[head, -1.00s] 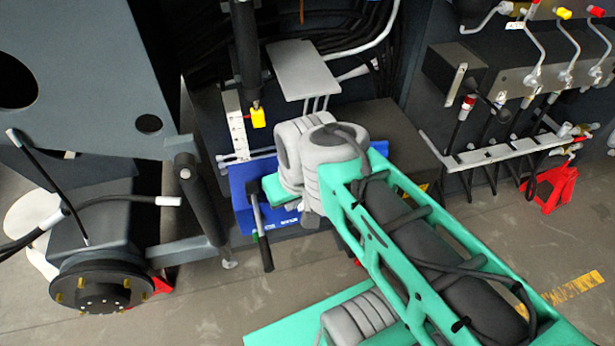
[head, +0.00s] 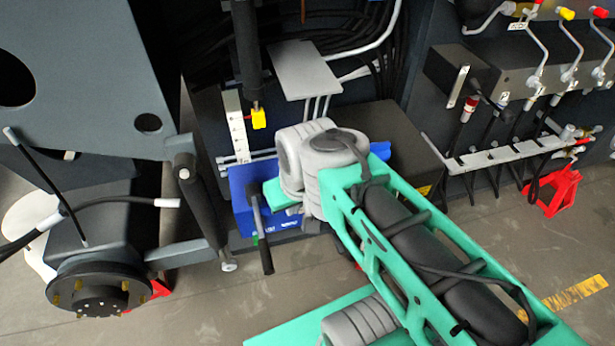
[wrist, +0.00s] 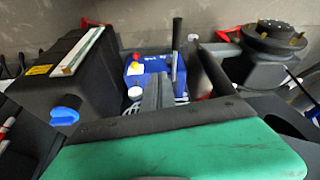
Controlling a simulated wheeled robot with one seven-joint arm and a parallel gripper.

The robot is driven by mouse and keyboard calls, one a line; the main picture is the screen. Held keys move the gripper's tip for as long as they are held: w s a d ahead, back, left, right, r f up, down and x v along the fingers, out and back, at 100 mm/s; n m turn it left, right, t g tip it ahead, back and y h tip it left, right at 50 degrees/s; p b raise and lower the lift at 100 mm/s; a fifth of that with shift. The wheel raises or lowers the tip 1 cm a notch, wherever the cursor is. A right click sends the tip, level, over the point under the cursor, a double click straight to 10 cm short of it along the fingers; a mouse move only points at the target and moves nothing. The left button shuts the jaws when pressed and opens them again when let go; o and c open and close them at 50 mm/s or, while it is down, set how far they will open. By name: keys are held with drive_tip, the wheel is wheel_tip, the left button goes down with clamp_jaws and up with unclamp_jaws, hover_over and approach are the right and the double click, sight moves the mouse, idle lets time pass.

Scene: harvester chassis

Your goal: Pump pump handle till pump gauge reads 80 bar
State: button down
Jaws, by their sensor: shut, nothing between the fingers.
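The pump is a blue box (head: 240,190) low on the chassis, partly covered by my green arm in the head view. Its pump handle (head: 262,235), a lever with a black grip, hangs down at the box's front left. In the wrist view the blue box (wrist: 152,68) has red and yellow knobs on top, and the handle (wrist: 177,50) is a dark bar beside it. A small white round part (wrist: 135,93) may be the gauge; no reading is legible. My gripper (wrist: 165,85) is shut and empty, with its grey fingers directed at the box, seemingly just left of the handle.
A wheel hub (head: 100,290) and a slanted dark cylinder (head: 195,210) are left of the pump. A grey plate (head: 303,70) is above it. Valve levers (head: 535,75) and a red stand (head: 555,190) are at right.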

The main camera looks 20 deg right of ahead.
wheel_tip(320, 180, down, 13)
drive_tip(key=w+b, duration=0.1)
drive_tip(key=b, duration=0.9)
drive_tip(key=shift+b, duration=0.3)
drive_tip(key=shift+s+a+r+p, duration=0.25)
drive_tip(key=shift+s+p, duration=0.15)
drive_tip(key=shift+s, duration=0.2)
wheel_tip(320, 180, down, 15)
drive_tip(key=w+b, duration=0.1)
drive_tip(key=b, duration=1.1)
drive_tip(key=shift+w+d+f, duration=0.15)
drive_tip(key=shift+d, duration=0.1)
